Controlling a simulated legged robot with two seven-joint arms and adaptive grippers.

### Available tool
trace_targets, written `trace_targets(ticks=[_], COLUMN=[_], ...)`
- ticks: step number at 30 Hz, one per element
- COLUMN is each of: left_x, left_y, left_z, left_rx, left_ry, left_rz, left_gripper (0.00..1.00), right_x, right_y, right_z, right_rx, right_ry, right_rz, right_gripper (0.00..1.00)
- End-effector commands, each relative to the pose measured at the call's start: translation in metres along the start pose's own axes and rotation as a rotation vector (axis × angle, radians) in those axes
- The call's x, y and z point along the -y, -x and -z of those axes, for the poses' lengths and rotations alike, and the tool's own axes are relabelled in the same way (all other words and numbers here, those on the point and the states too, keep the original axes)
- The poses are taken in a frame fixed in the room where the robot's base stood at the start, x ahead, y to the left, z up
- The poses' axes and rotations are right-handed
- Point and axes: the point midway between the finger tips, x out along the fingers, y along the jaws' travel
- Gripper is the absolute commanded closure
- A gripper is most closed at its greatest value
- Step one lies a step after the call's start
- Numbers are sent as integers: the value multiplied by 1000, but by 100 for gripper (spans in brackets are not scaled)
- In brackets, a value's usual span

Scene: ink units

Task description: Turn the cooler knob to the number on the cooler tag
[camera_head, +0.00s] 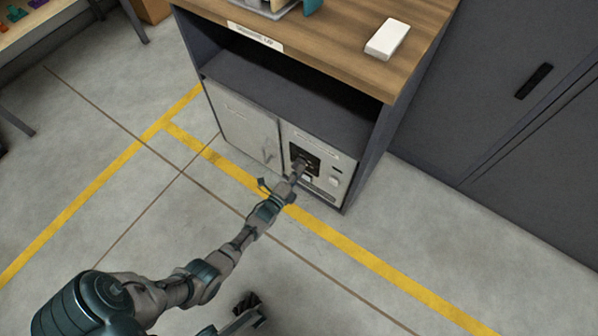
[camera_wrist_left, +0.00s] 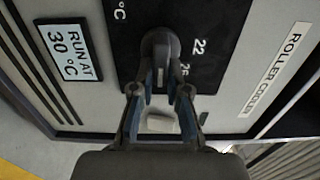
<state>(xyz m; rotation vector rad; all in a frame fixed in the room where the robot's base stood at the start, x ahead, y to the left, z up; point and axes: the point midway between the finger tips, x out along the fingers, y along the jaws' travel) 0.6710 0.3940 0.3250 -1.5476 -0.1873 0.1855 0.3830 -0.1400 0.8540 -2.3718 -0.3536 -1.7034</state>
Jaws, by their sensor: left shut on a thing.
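My left gripper (camera_head: 300,164) reaches the dial in the head view. In the left wrist view its two fingers (camera_wrist_left: 160,78) are shut on the knob from either side. The numbers 22 and 26 show beside the knob; the other numbers are hidden or out of frame. The knob's setting cannot be read. The cooler tag (camera_wrist_left: 70,52) is pale blue and reads "RUN AT 30 °C". A dark end of what seems my right gripper (camera_head: 247,301) shows low in the head view.
The panel is low in a cabinet with a wooden top (camera_head: 340,35) and an open shelf above. A "ROLLER COOLER" label (camera_wrist_left: 274,70) is on the panel. A closed grey door (camera_head: 245,128) is to the left. The floor in front is clear, with yellow lines.

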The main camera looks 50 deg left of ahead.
Motion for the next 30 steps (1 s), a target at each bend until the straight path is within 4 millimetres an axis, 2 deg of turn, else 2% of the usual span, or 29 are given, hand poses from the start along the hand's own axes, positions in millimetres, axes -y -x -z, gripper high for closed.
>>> trace_targets(ticks=[1,3,4,12,16,19,24,30], left_x=[-7,-7,-6,-3,-4,-3,-5,-5], left_y=[3,3,3,2,11,27,67,104], left_z=[7,7,6,3,2,2,3,4], left_rx=[-9,-9,-8,-4,-4,-3,-4,-5], left_ry=[0,0,0,1,2,2,1,2], left_rz=[-15,-15,-14,-6,-7,-6,-10,-10], left_gripper=[81,63,60,60,60,60,60,60], right_x=[0,0,0,-1,0,0,0,0], right_y=[1,2,2,4,2,2,2,2], right_z=[-1,0,-1,-1,4,3,3,3], right_rx=[2,3,4,11,5,4,4,4], right_ry=[0,0,0,2,1,1,0,0], right_rz=[0,-1,-1,-4,-3,-3,-3,-3], right_gripper=[100,100,100,100,100,100,100,100])
